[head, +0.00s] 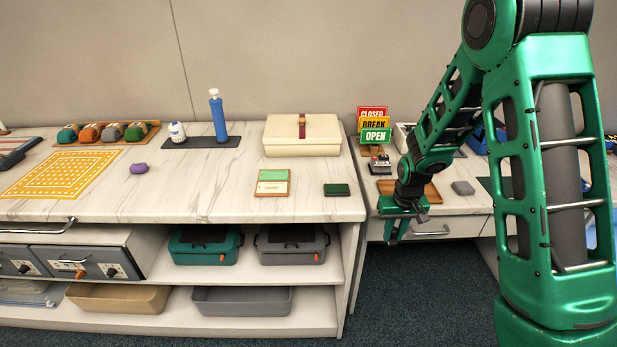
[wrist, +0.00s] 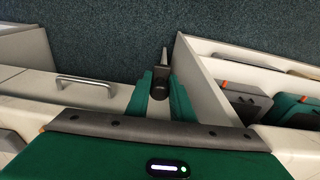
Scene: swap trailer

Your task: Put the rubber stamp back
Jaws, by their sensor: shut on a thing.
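My gripper (head: 392,232) hangs fingers down in front of the right counter's front edge, near the gap between the two counters. In the wrist view its two green fingers (wrist: 161,98) are shut on a small dark piece with a narrow grey end, apparently the rubber stamp (wrist: 159,82). In the head view the held piece is mostly hidden by the gripper. A dark green pad (head: 337,189) lies on the left counter near its right end. A green-and-tan card (head: 273,183) lies left of it.
A small black-and-grey device with red (head: 380,164) stands on the right counter by the signs (head: 374,125). A brown tray (head: 432,192) and grey block (head: 463,188) are behind my gripper.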

